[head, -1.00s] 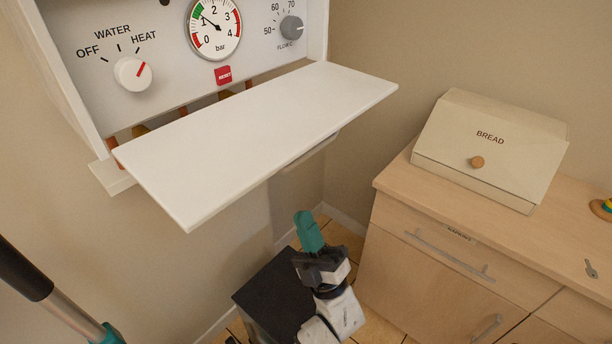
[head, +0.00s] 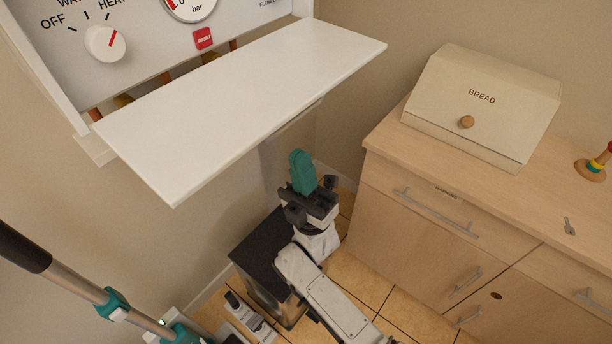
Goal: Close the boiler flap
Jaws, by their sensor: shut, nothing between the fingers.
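The boiler flap (head: 240,105) is a white flat panel that hangs open, sticking out from the bottom of the white boiler (head: 150,50). A dark gap with copper pipes shows between the flap and the boiler's front panel. My gripper (head: 300,160), with teal fingers, is shut and empty. In the picture it is below the flap's front edge and right of its middle, pointing up, apart from the flap. A grey handle-like strip under the flap's front edge is partly hidden.
A black-topped bin (head: 265,250) stands on the floor behind my arm. A stick vacuum (head: 75,280) is at the lower left.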

